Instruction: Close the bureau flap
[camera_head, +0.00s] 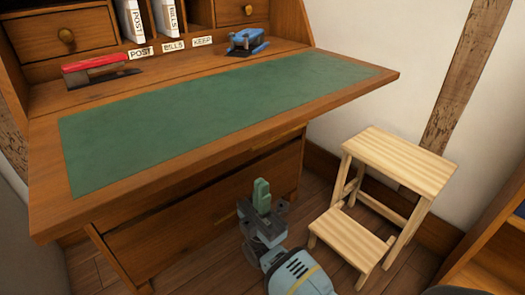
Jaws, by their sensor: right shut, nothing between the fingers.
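The bureau flap (300,88) is folded down flat, its green writing surface facing up and its wooden front edge toward me. The bureau (150,240) stands behind and under it, with drawers below the flap. My right gripper (261,190) is below the flap's front edge, in front of the lower drawers, its fingers pointing up. Its fingers are shut with nothing between them, and it appears apart from the flap. My left gripper is not in view.
A red-handled tool (95,63) and a blue object (247,40) lie at the back of the writing surface, before pigeonholes labelled POST, BILLS and KEEP. A wooden step stool (400,160) stands right of my right gripper. A shelf edge (490,245) is at far right.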

